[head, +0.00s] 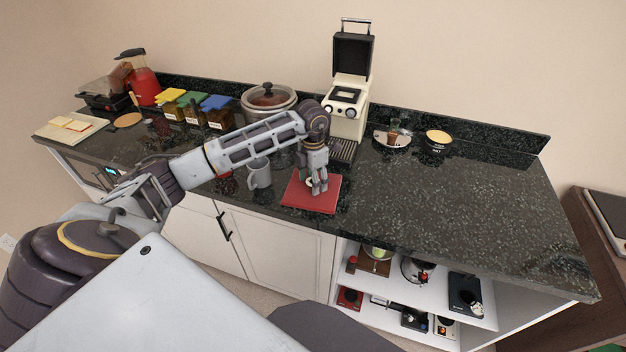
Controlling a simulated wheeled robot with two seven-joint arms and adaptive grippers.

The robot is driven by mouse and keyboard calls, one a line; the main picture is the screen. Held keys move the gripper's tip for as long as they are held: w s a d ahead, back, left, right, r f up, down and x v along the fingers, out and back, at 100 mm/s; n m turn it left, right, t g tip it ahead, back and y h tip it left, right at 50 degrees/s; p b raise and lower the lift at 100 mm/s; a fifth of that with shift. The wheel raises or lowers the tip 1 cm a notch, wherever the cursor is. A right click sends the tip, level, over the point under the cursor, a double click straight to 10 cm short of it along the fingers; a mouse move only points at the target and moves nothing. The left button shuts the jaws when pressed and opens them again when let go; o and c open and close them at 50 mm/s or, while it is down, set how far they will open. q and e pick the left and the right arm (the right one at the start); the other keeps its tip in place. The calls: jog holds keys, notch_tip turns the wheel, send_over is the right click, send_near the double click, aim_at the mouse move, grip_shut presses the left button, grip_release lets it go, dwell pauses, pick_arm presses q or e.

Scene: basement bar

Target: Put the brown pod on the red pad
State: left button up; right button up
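The red pad (298,199) lies flat on the dark speckled counter, near its front edge. My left gripper (318,188) points down over the pad, with its fingertips at or just above the pad's surface. A small pale, round thing with a darker middle (310,182) shows at the fingers. It is too small and too covered to tell whether it is the brown pod or whether the fingers grip it. No other thing is clearly the brown pod. My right gripper is out of view.
A grey mug (259,173) stands left of the pad. A cream coffee machine (346,110) stands behind it. A plate with a small brown item (392,138) and a tan-topped round container (438,137) are at the back right. The right of the counter (460,210) is clear.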

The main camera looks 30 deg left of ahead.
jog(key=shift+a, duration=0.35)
pick_arm(q)
jog(key=shift+r, duration=0.1)
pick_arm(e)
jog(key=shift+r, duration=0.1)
pick_arm(q)
jog(key=shift+r, duration=0.5)
notch_tip(320, 180, up, 11)
jog(key=b, duration=0.1)
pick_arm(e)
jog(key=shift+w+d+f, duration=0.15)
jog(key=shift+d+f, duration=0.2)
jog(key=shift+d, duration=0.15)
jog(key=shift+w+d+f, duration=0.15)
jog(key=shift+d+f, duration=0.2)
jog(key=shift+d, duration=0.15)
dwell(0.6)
